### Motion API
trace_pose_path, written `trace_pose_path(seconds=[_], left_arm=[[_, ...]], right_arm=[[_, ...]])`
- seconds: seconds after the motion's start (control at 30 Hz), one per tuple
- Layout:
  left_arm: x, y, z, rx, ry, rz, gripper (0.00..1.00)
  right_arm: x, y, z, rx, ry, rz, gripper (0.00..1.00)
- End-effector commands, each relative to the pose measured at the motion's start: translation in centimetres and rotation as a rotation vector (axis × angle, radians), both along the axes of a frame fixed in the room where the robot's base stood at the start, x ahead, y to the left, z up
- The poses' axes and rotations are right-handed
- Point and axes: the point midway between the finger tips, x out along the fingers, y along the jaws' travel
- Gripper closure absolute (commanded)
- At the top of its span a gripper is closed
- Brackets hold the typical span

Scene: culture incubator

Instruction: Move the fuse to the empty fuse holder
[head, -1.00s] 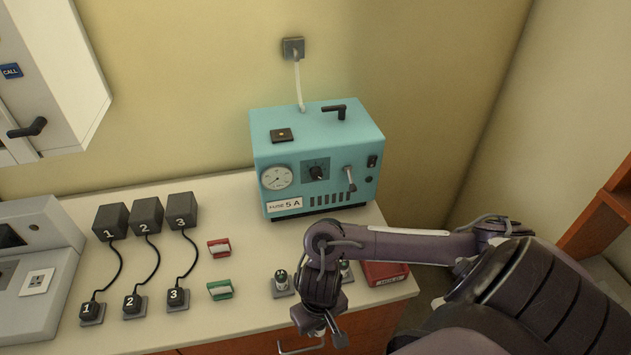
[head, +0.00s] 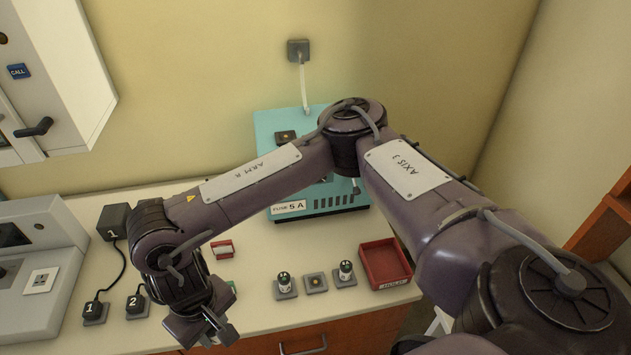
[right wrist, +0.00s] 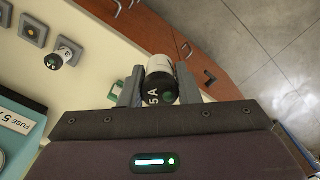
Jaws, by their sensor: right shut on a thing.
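My right gripper (head: 222,335) is low at the front edge of the counter, left of the fuse holders. In the right wrist view it (right wrist: 160,92) is shut on a dark and pale fuse (right wrist: 160,82) marked 5A with a green end. The held fuse is hidden in the head view. An empty fuse holder (head: 316,283) with a brass centre stands between two filled ones, the left fuse (head: 284,281) and the right fuse (head: 346,269). A similar dark plate with a brass centre (head: 287,136) is on top of the teal device. My left gripper is out of view.
The teal device (head: 335,203), labelled FUSE 5A, is partly behind my right arm. A red tray (head: 400,280) is at the counter's right. A small red-and-white holder (head: 222,250) and numbered plugs (head: 96,308) are to the left.

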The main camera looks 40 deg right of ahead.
Motion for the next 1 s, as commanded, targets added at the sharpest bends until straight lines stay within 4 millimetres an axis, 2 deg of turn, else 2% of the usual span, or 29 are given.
trace_pose_path(seconds=[0.3,0.43,0.77,1.0], left_arm=[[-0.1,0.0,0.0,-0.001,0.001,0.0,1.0],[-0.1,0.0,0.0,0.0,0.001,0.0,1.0],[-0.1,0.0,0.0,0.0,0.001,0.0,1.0],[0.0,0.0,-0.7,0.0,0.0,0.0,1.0]], right_arm=[[0.2,4.3,4.3,0.001,-0.004,0.184,1.0],[0.2,5.2,6.1,0.003,-0.002,0.239,1.0],[2.9,0.0,8.2,0.002,-0.003,0.134,1.0],[5.4,-5.6,9.1,0.003,-0.003,-0.011,1.0]])
